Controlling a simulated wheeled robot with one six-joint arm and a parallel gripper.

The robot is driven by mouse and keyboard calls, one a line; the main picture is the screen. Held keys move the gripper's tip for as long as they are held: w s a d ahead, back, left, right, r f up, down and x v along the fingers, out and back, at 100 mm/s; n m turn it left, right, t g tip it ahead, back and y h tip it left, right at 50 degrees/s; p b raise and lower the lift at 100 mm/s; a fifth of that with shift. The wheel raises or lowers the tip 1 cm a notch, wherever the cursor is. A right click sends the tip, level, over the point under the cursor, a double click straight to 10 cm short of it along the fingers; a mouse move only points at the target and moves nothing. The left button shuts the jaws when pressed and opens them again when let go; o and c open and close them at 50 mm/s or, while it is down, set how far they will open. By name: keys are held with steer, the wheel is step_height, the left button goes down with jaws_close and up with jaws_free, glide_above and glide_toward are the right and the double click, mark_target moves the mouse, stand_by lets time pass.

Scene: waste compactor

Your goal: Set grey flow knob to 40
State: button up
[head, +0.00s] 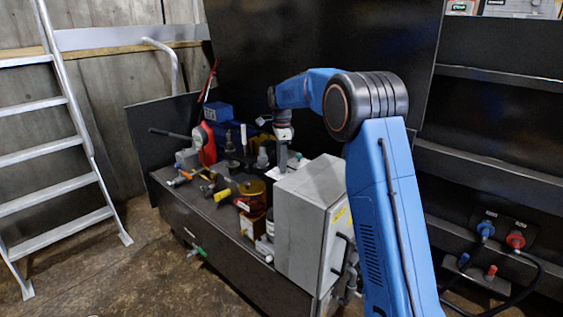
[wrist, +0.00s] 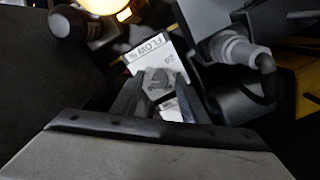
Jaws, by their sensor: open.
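The grey flow knob (wrist: 156,79) shows in the wrist view on a white plate (wrist: 148,50) marked "FLOW" with small scale numbers, one reading 20. My gripper (wrist: 158,82) has its two dark fingers apart, one on each side of the knob in this view. I cannot tell whether they touch it. The knob's pointer setting is too small and blurred to read. In the head view my gripper (head: 283,153) points down behind the grey cabinet (head: 307,190), and the knob is hidden there.
A grey connector with a cable (wrist: 238,52) is close to the right finger. A dark bottle-like thing with a white cap (wrist: 68,22) is at the upper left. In the head view, a yellow-handled valve (head: 226,192) and a blue unit (head: 222,125) crowd the bench left of the cabinet.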

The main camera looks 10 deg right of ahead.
steer(key=shift+c, duration=0.2)
jaws_close()
